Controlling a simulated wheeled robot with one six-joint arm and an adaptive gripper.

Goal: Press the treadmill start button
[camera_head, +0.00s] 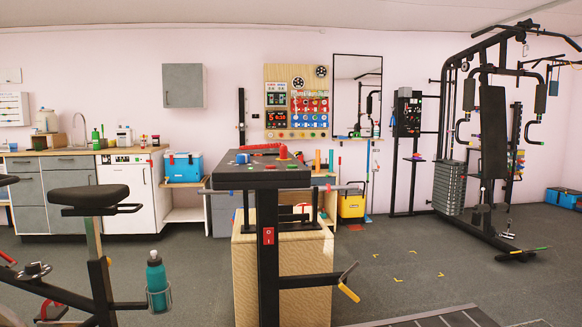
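What looks like the treadmill stands close in front of me, mid-picture. Its dark console (260,178) sits on a black upright post, and part of a dark ribbed deck (425,319) shows at the bottom right. On or just behind the console top are small coloured parts, among them a blue one (243,158) and a red knob (283,152). A red switch (268,236) is on the post, facing me. No label is readable, so I cannot tell which is the start button. My gripper is not in view.
An exercise bike with a black seat (96,195) and a teal bottle (156,275) stands at left. A wooden box (308,262) is behind the post. A multi-gym (491,135) stands at right. Open grey floor (440,250) lies between. A lever with an orange grip (349,292) juts right.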

